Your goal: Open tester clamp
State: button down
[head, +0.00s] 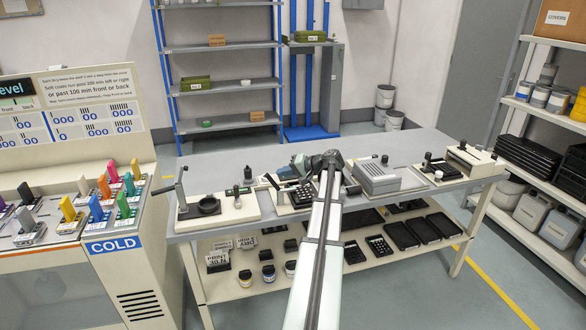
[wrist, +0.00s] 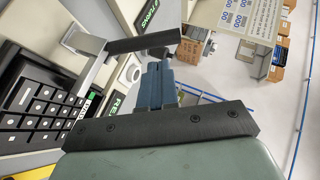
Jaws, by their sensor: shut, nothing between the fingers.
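The tester (head: 282,208) stands on the bench, left of the middle in the head view, partly hidden by my arm. A black keypad (head: 302,196) lies in it; its keys also show large at the left of the wrist view (wrist: 38,105). The tester clamp has a black bar handle (wrist: 140,46) on silver side arms, seen raised over the keypad side in the wrist view. My gripper (head: 290,170) is over the tester. Its blue fingers (wrist: 160,78) are shut and empty, close by the black bar; I cannot tell whether they touch it.
A lever press (head: 208,205) stands to the left on the bench. A grey ribbed device (head: 376,177) stands to the right of my arm. Black trays and keypads lie on the lower shelf (head: 350,262). A blue-framed rack (head: 222,85) is behind.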

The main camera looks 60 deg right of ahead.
jog(key=shift+w+a+f, duration=0.35)
jog(key=shift+a+f, duration=0.05)
jog(key=shift+a, duration=0.25)
jog(key=w+a+f+n+g+h, duration=0.1)
jog(key=g+h, duration=0.1)
jog(key=g, duration=0.1)
jog(key=w+a+f+n+g+h, duration=0.1)
jog(key=w+a+f+g+h, duration=0.1)
jog(key=g, duration=0.1)
jog(key=w+a+f+n+g+h, duration=0.1)
jog(key=w+a+n+g+h, duration=0.1)
jog(key=shift+w+a+f+g+h, duration=0.1)
jog(key=shift+f+g+h, duration=0.15)
jog(key=shift+g+h, duration=0.15)
jog(key=shift+w+a+f, duration=0.1)
jog(key=shift+w+f, duration=0.05)
jog(key=shift+f, duration=0.3)
jog(key=shift+f, duration=0.1)
dwell(0.7)
